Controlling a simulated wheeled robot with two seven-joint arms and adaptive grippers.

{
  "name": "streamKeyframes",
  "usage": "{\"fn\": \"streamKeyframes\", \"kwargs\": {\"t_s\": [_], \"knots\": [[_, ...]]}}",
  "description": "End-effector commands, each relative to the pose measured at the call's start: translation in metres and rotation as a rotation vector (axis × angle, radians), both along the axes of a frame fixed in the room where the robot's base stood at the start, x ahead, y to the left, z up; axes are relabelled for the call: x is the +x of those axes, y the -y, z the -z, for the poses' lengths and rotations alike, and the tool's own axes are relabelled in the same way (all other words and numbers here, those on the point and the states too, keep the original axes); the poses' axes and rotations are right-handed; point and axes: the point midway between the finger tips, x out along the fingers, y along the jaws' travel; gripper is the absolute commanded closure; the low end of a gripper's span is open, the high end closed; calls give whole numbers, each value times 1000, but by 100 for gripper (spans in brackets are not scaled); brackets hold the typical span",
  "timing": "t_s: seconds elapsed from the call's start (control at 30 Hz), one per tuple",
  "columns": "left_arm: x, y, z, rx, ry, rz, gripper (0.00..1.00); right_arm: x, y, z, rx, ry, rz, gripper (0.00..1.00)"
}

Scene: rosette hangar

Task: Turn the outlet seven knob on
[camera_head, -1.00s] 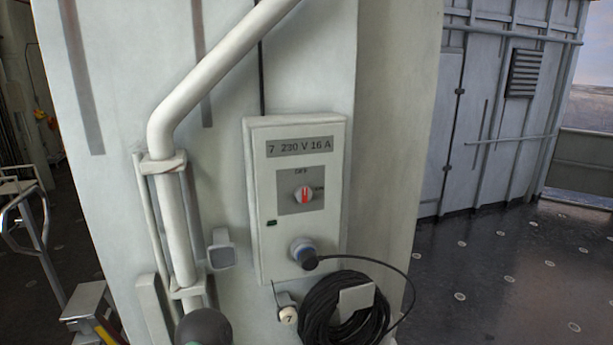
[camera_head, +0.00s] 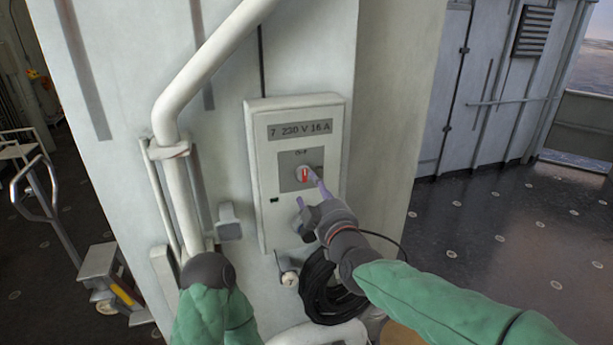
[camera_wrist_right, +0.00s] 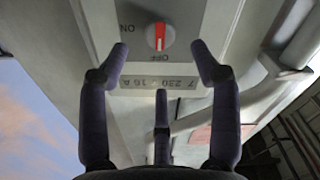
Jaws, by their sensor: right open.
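The outlet seven box (camera_head: 262,215) is a pale wall box labelled "7 230 V 16 A". Its round knob (camera_head: 303,175) carries a red bar, and the knob also shows upside down in the right wrist view (camera_wrist_right: 160,37). The bar lines up with OFF there, and ON is to the side. My right gripper (camera_head: 309,193) is open and empty in front of the box, just below and right of the knob. In the wrist view its fingers (camera_wrist_right: 160,55) are spread either side of the knob, apart from it. My left arm shows at the bottom, but its fingers do not.
A coiled black cable (camera_head: 318,285) hangs below the box, partly behind my right arm. A round tag (camera_head: 289,278) hangs beside it. A thick white pipe (camera_head: 205,65) runs up the wall left of the box. Open floor (camera_head: 500,215) lies to the right.

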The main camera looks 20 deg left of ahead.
Motion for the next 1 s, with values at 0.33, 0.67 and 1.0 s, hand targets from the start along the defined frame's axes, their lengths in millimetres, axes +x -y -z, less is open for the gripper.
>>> {"fn": "streamKeyframes", "kwargs": {"t_s": [0.33, 0.67, 1.0], "knots": [[0, 0, -11, 0, 0, 0, 29, 41, -28, -1, 1, -1, 0, 36], [0, 0, -15, 0, 0, 0, 29, 59, -39, 0, 1, -1, -1, 36], [0, 0, -15, 0, 0, 0, 29, 59, -40, 0, 1, -1, -1, 50]]}}
